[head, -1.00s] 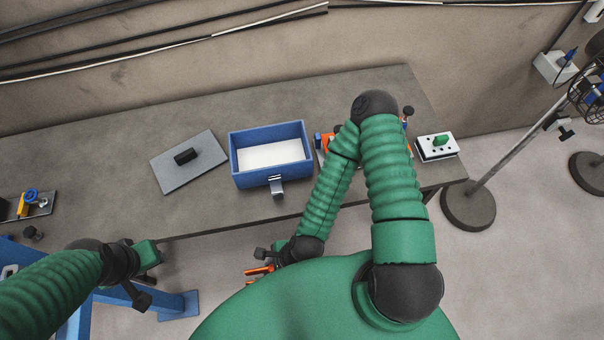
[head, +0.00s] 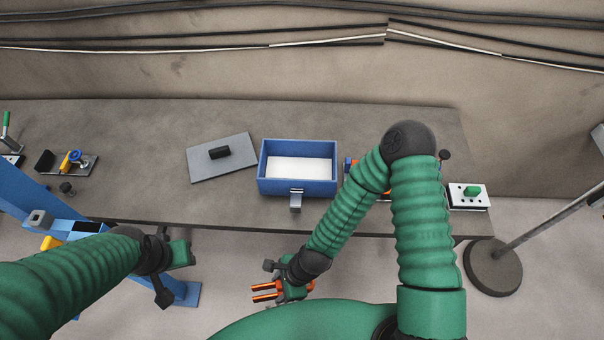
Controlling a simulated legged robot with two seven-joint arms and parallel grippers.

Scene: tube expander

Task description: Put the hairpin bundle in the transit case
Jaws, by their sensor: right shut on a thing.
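The hairpin bundle (head: 264,292), orange copper-coloured prongs, sticks out to the left of my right gripper (head: 284,290). That gripper is shut on it, low in front of the table's front edge. The transit case (head: 297,187) is an open blue box with a pale, empty-looking floor and a grey latch (head: 296,200) on its front. It stands on the table, above and slightly right of the bundle in the picture. My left gripper (head: 184,254) is at the lower left, apart from the case; its fingers are too unclear to tell open from shut.
A grey lid-like plate with a black handle (head: 205,164) lies left of the case. An orange fixture (head: 350,165) is partly hidden behind my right arm. A blue frame (head: 25,205) stands at the left. The table (head: 150,125) is clear behind the case.

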